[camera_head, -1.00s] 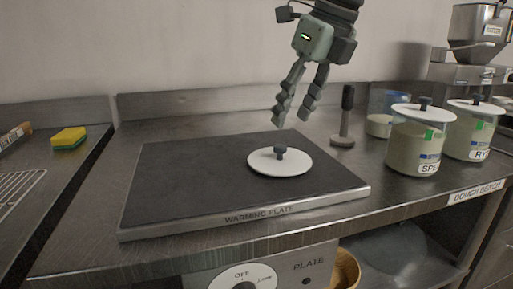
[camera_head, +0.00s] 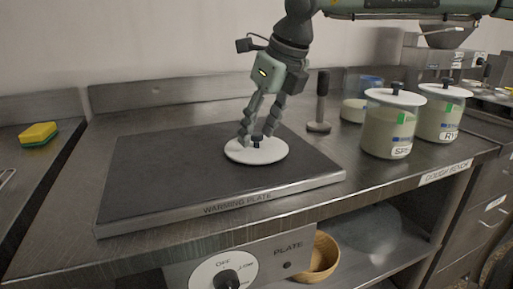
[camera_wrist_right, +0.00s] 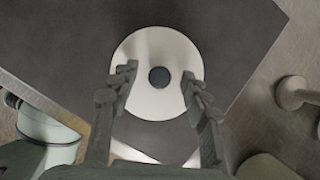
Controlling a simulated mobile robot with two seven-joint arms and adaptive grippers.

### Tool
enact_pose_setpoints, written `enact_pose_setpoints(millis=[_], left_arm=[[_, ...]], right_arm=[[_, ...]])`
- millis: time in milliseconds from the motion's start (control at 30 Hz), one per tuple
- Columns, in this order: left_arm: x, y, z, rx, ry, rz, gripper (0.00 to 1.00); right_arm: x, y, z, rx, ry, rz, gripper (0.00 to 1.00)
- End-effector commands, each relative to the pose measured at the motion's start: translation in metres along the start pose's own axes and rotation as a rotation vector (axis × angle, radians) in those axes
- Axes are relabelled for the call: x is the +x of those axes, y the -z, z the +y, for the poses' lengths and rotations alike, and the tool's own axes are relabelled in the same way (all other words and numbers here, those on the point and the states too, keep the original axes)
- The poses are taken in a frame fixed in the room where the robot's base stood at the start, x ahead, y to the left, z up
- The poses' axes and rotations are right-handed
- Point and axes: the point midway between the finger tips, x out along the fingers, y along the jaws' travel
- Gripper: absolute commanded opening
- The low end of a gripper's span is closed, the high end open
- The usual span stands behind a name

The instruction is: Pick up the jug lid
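The jug lid (camera_head: 243,154) is a white disc with a dark round knob, lying flat on the dark warming plate (camera_head: 160,180). My right gripper (camera_head: 254,138) is above the lid with its fingertips down around the knob. In the right wrist view the lid (camera_wrist_right: 152,103) is below my right gripper (camera_wrist_right: 160,84). Its fingers stand apart on both sides of the knob (camera_wrist_right: 159,77), with gaps between. The gripper is open. My left gripper is not in view.
Two lidded jars, one marked SPE (camera_head: 388,130) and one marked RY (camera_head: 438,119), stand to the right on the bench. A dark-handled upright tool (camera_head: 321,100) stands behind the plate's right side. A yellow sponge (camera_head: 38,133) lies at left. The plate's left half is clear.

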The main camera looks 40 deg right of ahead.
Motion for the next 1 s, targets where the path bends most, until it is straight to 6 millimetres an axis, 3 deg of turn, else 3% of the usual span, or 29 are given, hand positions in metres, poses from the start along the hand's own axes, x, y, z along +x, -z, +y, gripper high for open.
enact_pose_setpoints(millis=[33,367,767,1000], left_arm=[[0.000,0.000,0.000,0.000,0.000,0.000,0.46],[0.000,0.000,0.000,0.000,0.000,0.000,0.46],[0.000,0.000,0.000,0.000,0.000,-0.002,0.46],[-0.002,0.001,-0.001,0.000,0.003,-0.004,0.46]], right_arm=[[0.000,0.000,0.000,0.000,0.000,0.000,0.39],[0.000,0.000,0.000,0.000,0.000,0.000,0.00],[-0.006,-0.003,0.000,-0.001,0.001,-0.001,0.00],[-0.038,-0.017,0.000,-0.001,0.003,-0.004,0.00]])
